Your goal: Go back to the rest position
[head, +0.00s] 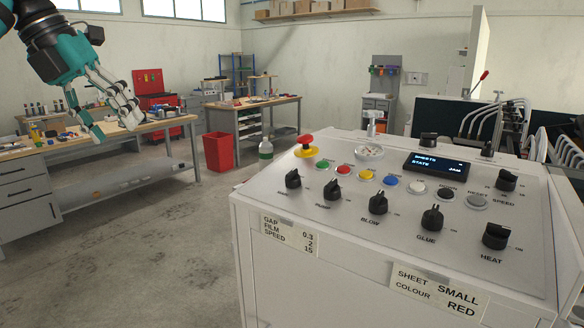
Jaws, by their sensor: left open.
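My left gripper (117,125) hangs in the air at the upper left of the head view, fingers pointing down and to the right. It is open with nothing between its fingers, well apart from the control panel (330,205). My right gripper is not in view. The white panel carries several black knobs, coloured buttons, a red mushroom button (305,143) on a yellow base, and a small display (437,165) that reads SHEETS and STATE JAM. Labels on the front read GAP 0.3, FILM 2, SPEED 15 and SHEET SMALL, COLOUR RED.
Workbenches (160,126) with tools stand behind on the left. A red bin (218,151) stands on the floor. Curved metal machine parts (510,120) stand at the right. The floor left of the panel is clear.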

